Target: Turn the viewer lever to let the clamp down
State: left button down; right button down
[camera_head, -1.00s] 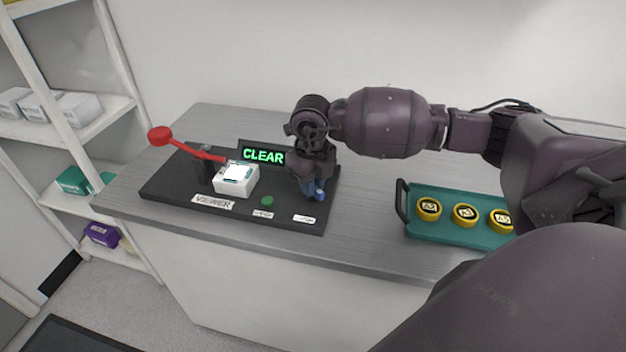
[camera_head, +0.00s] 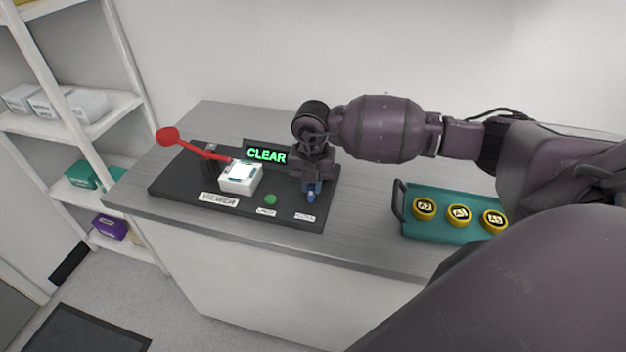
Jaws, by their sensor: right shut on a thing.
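The viewer is a black base (camera_head: 178,186) on the bench with a white block (camera_head: 240,178) and a "VIEWER" label. A red arm with a round red end (camera_head: 168,135) rises to the left from beside the white block; it looks like the clamp, and it is raised. My right gripper (camera_head: 312,184) is over the right part of the base, pointing down. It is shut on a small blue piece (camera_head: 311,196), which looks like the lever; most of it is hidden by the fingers. My left gripper is not in view.
A sign (camera_head: 266,155) on the viewer reads "CLEAR" in green. A green button (camera_head: 270,199) is on the base. A teal tray (camera_head: 424,233) with yellow round pieces (camera_head: 458,215) stands to the right. Shelves (camera_head: 90,118) are at the left. The grey bench (camera_head: 355,222) is clear between viewer and tray.

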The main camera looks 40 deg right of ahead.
aim_at(313, 185)
jog(key=shift+w+r+m, duration=0.1)
jog(key=shift+m, duration=0.5)
jog(key=c, duration=1.1)
grip_release()
notch_tip(313, 185, up, 11)
jog(key=shift+f, duration=0.15)
